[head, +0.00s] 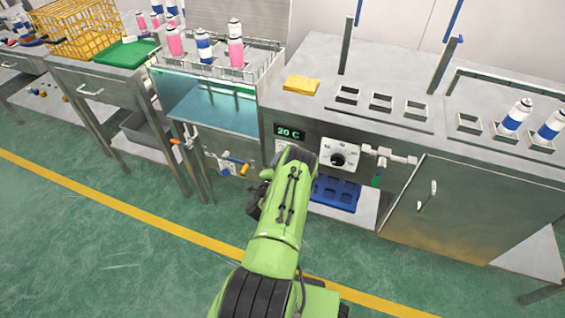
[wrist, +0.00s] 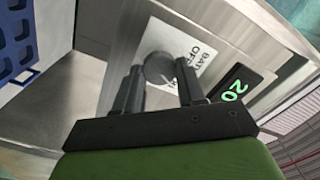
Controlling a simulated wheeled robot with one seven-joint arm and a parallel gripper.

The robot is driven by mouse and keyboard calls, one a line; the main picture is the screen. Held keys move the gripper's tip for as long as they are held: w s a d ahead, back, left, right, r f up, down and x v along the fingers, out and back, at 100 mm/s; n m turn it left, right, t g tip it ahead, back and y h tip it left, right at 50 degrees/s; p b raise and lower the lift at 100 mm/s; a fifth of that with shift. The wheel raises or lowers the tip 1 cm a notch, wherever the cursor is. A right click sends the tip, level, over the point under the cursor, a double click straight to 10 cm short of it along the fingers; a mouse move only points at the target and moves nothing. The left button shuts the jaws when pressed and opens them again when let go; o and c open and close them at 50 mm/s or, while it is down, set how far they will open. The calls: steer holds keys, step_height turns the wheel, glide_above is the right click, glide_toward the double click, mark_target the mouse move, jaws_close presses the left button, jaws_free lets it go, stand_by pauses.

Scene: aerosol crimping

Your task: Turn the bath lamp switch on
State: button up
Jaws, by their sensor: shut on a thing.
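The bath lamp switch is a round grey knob (wrist: 158,66) on a white plate (wrist: 190,52) on the steel front. The plate's lettering reads "BAT…" and "OFF"; further lettering is partly covered. In the wrist view, my gripper (wrist: 158,82) has one finger on each side of the knob and is shut on it. I cannot tell which way the knob points. In the head view, the white plate (head: 281,146) shows only a sliver behind my arm, and the knob and fingers are hidden.
The green "20 C" display (head: 289,133) is just beside the switch. A white dial (head: 339,155) and a pipe valve (head: 376,168) are to the right. A blue crate (head: 335,193) lies below. The water bath (head: 212,108) with cans above it is at left.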

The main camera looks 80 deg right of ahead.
steer(key=shift+m, duration=0.3)
steer(key=o, duration=1.1)
steer(key=shift+c, duration=0.2)
steer(key=shift+f, duration=0.15)
